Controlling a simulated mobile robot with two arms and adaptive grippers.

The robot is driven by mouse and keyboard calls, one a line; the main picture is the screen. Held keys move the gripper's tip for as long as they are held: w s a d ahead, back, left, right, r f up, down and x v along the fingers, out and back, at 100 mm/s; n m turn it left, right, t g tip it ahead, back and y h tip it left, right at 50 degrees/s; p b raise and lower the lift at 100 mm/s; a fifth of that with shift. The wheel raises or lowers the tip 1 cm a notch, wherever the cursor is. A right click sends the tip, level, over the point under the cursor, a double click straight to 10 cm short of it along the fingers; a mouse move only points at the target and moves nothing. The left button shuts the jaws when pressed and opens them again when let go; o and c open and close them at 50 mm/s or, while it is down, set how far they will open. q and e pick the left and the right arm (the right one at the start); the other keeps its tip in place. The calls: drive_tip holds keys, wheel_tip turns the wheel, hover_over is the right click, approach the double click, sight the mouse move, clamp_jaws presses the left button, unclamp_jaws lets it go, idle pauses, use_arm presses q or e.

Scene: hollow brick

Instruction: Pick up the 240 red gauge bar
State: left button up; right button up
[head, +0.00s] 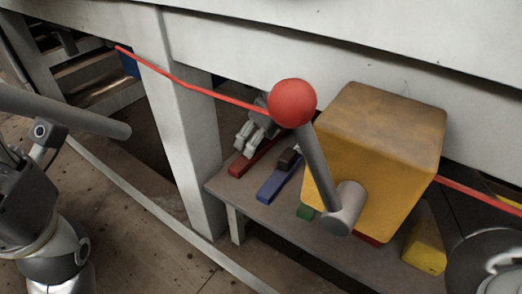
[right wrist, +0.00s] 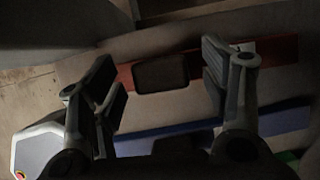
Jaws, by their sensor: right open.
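The red gauge bar (head: 250,160) lies on the low shelf in the head view, partly hidden by my right gripper (head: 244,134). In the right wrist view the red bar (right wrist: 279,51) runs across the upper part, with a dark block (right wrist: 161,73) at its middle. My right gripper (right wrist: 165,85) is open, its two fingers on either side of that block. I cannot tell whether they touch it. My left arm shows at the left edge of the head view; its gripper fingers (head: 10,158) are cut off and unclear.
A blue bar (head: 272,189) lies beside the red one. A green piece (head: 305,212) and a yellow block (head: 426,248) are on the shelf (head: 275,224). A large yellow box (head: 390,150) and a lever with a red ball (head: 292,103) stand in front. A red cable (head: 205,90) crosses the view.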

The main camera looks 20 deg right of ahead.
drive_tip(key=shift+w+a+f, duration=0.1)
drive_tip(key=shift+w+f, duration=0.05)
drive_tip(key=shift+f, duration=0.25)
drive_tip(key=c, duration=1.2)
drive_tip(key=shift+c, duration=0.2)
drive_tip(key=shift+r, duration=0.15)
